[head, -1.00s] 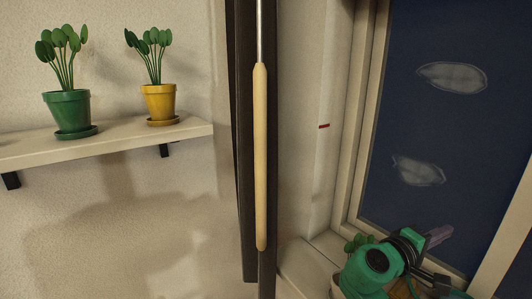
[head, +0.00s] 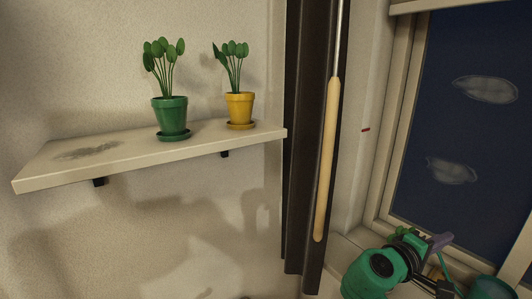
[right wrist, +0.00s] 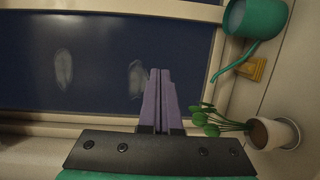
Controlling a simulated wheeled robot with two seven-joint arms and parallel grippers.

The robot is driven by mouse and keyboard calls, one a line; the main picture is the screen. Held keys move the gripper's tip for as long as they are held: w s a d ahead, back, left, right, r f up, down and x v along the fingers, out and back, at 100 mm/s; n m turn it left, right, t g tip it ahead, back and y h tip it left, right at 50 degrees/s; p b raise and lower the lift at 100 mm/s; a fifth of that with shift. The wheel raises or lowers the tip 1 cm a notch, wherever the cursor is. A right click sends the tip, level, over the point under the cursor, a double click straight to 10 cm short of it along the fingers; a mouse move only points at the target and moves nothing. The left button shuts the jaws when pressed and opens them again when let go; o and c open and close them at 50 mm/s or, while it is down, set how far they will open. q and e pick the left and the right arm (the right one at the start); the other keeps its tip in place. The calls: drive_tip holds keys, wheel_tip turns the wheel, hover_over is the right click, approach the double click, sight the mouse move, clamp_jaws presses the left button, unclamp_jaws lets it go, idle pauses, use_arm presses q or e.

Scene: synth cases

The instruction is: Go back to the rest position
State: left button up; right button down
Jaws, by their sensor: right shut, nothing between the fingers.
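My right gripper (head: 441,241) is at the lower right of the head view, in front of the window's lower part. Its purple fingers are together with nothing between them, as the right wrist view also shows (right wrist: 160,88). The green and black wrist of my right arm is behind it. My left gripper is in neither view.
A window (head: 455,130) with two pale smudges is at the right. A teal watering can (right wrist: 254,16), a yellow object (right wrist: 253,68) and a plant in a white pot (right wrist: 274,133) are near my right gripper. A shelf (head: 60,170) holds green (head: 171,118) and yellow (head: 239,108) potted plants. A wooden-handled rod (head: 327,160) hangs by a dark curtain (head: 300,150).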

drive_tip(key=s+a+f+g+y, duration=0.1)
drive_tip(key=s+a+f+y, duration=0.25)
drive_tip(key=f, duration=0.45)
drive_tip(key=s+a+f+y, duration=0.25)
drive_tip(key=f+y, duration=0.25)
drive_tip(key=f, duration=0.3)
drive_tip(key=s+a+f+g+y, duration=0.15)
drive_tip(key=s+f+y, duration=0.25)
drive_tip(key=f, duration=0.4)
drive_tip(key=s+a+f+m+y, duration=0.2)
drive_tip(key=s+a+f+y, duration=0.2)
drive_tip(key=s+a, duration=0.35)
drive_tip(key=s+d+f+g+b, duration=0.1)
drive_tip(key=s+f+b, duration=0.15)
drive_tip(key=f, duration=1.35)
drive_tip(key=s+f+g+b, duration=0.1)
drive_tip(key=f+b, duration=0.3)
drive_tip(key=f, duration=1.2)
use_arm(q)
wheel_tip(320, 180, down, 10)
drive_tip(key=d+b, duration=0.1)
drive_tip(key=b, duration=0.2)
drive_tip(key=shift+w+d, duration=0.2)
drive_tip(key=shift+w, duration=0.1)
use_arm(e)
drive_tip(key=s+d+f+g, duration=0.1)
drive_tip(key=s+d+f, duration=0.2)
drive_tip(key=s+f, duration=1.2)
drive_tip(key=shift+s+f, duration=0.3)
drive_tip(key=shift+s, duration=0.05)
